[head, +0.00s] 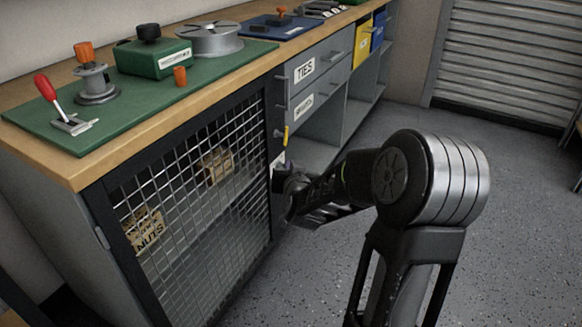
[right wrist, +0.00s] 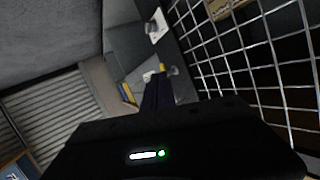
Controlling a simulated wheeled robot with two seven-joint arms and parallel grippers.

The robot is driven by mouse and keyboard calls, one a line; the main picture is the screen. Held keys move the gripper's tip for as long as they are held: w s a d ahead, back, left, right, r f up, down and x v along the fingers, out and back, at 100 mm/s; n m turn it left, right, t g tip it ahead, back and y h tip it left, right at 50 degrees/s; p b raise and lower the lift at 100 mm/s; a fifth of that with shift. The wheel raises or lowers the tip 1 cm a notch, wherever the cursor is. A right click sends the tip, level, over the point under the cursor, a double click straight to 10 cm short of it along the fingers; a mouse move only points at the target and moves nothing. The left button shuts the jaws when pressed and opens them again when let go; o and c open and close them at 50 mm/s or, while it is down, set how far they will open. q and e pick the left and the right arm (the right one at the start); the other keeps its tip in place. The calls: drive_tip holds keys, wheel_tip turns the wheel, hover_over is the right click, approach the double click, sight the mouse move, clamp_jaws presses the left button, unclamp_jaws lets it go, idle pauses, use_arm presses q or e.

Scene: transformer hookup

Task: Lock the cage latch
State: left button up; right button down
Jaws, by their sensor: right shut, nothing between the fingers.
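The cage door (head: 190,190), a dark frame with wire mesh, sits flush in the bench front and looks closed. It also fills the right of the right wrist view (right wrist: 262,62). By its free edge is a small latch with a yellow part (head: 285,135), which shows in the right wrist view (right wrist: 162,66) beside a grey knob. The latch's exact position is too small to tell. My right gripper (head: 279,175) is shut and empty, just below the latch and close to the door edge. Its dark fingers (right wrist: 157,93) point towards the latch area. My left gripper is not in view.
Boxes, one marked NUTS (head: 144,232), stand behind the mesh. Grey drawers (head: 318,70) and open shelves (head: 350,115) lie right of the door. The wooden bench top holds a green mat (head: 125,112) with a red-handled clamp (head: 60,108).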

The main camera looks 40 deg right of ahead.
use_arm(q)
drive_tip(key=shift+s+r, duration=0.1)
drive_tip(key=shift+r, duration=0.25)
use_arm(e)
drive_tip(key=shift+v, duration=1.05)
drive_tip(key=shift+a+f, duration=0.1)
drive_tip(key=shift+f, duration=0.05)
